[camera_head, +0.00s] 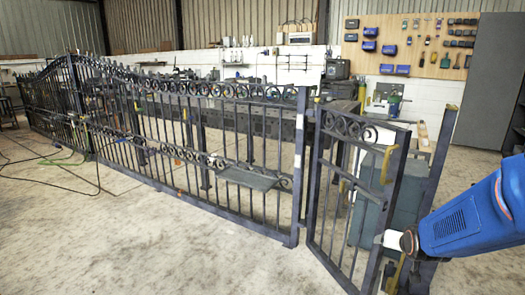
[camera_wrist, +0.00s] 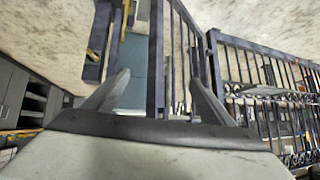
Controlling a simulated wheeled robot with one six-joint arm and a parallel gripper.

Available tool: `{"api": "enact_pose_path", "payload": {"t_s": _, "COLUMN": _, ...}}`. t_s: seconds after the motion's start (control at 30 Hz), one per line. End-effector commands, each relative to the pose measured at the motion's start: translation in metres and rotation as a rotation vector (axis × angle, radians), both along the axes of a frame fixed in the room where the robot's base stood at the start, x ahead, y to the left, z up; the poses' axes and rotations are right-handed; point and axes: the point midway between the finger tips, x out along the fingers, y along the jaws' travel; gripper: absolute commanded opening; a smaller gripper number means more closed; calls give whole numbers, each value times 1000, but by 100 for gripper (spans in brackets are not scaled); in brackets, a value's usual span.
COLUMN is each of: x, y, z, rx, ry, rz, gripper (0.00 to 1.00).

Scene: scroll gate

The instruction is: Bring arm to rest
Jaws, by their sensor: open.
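The long dark metal scroll gate (camera_head: 200,130) runs from the far left to the centre in the head view. Its narrow gate leaf (camera_head: 330,190), with scrolls along the top, stands at an angle on the right. A yellow handle (camera_head: 388,165) shows on the leaf's right edge. My blue arm reaches in from the right, its end near the leaf's lower right side. In the wrist view my gripper (camera_wrist: 158,88) is open, its two fingers spread apart. Dark gate bars (camera_wrist: 156,50) appear between and beyond the fingers; I cannot tell whether they touch.
A dark post (camera_head: 440,140) stands right of the leaf, with a grey-green box (camera_head: 368,215) behind. Workbenches and a tool board (camera_head: 412,45) line the back. A grey cabinet (camera_head: 495,85) stands at right. Cables (camera_head: 60,165) lie on the left floor; the front floor (camera_head: 170,250) is clear.

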Motion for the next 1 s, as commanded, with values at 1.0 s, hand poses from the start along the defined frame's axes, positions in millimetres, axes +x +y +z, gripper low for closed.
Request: {"api": "enact_pose_path", "payload": {"t_s": 1.0, "x": -256, "y": 140, "z": 95, "rx": -23, "ry": 400, "rz": 352, "gripper": 77}}
